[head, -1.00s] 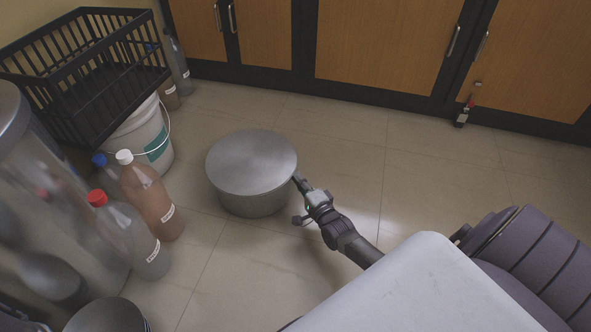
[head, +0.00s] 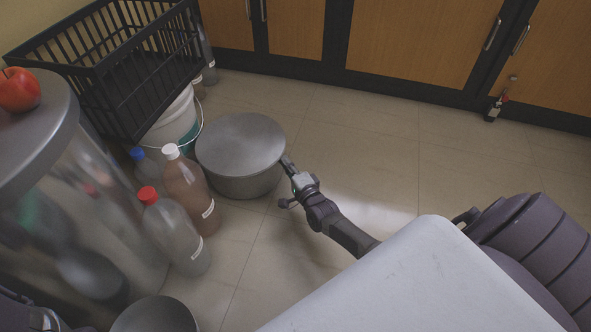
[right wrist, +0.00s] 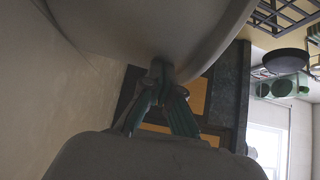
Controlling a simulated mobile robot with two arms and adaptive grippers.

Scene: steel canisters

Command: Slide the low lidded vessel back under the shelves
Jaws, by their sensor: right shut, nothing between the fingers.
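The low lidded vessel (head: 242,145), a wide round steel canister, stands upright on the tiled floor in the head view. Its left side is close to the white bucket and the bottles. My right gripper (head: 287,163) is shut and empty, with its fingertips at the vessel's right side, seemingly against it. In the right wrist view the shut fingers (right wrist: 163,75) point at the vessel's curved grey body (right wrist: 110,25), which fills the top. My left gripper is not in view. I cannot clearly make out the shelves in the head view.
A black slatted rack (head: 85,55) is above the white bucket (head: 175,120). Bottles with red (head: 175,235), white (head: 190,190) and blue caps stand left of the vessel. A tall steel canister (head: 40,145) bears an apple (head: 18,90).

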